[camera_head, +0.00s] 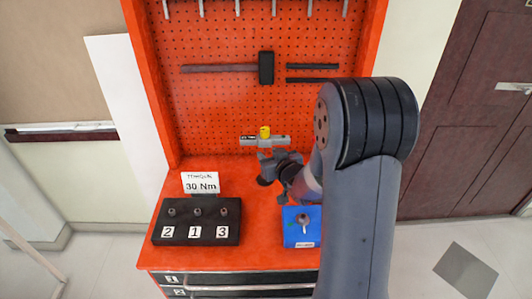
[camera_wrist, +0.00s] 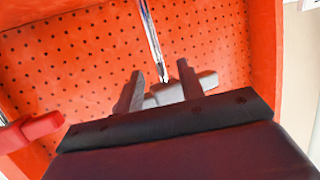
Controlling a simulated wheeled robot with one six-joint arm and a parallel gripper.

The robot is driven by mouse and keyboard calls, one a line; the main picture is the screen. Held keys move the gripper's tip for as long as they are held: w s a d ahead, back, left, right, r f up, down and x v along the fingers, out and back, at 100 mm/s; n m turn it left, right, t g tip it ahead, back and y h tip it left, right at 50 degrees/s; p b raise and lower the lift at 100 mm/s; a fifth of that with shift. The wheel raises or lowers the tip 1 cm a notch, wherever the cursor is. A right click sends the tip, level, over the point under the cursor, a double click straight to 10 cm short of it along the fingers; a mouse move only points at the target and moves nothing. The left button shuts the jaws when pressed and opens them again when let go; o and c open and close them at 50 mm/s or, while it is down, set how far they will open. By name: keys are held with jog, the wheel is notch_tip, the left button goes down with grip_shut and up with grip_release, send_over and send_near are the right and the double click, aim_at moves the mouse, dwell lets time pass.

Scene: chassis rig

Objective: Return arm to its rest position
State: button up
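My gripper (camera_head: 266,160) is in front of the orange pegboard, above the bench top, at the end of my grey arm. In the wrist view its two dark fingers (camera_wrist: 160,88) stand apart. A light grey piece (camera_wrist: 207,80) shows behind and between the fingers; I cannot tell whether it touches them. In the head view a grey bar-shaped tool (camera_head: 250,141) with a yellow part lies level just above the gripper, close to the pegboard. My arm hides part of the bench's right side.
The orange bench (camera_head: 255,194) holds a black block (camera_head: 187,233) with several numbered posts, a "30 Nm" torque sign (camera_head: 200,183) and a blue fixture (camera_head: 291,232). Dark tools hang on the pegboard (camera_head: 215,105). A dark red door (camera_head: 475,130) stands at right. Open floor lies beside the bench.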

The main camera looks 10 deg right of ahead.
aim_at(266, 150)
jog(key=v, duration=0.7)
jog(key=x, duration=1)
jog(key=shift+w+a+f+p, duration=0.1)
jog(key=shift+w+p, duration=0.25)
jog(key=shift+r+p, duration=0.3)
jog(key=shift+r, duration=0.2)
jog(key=shift+s, duration=0.15)
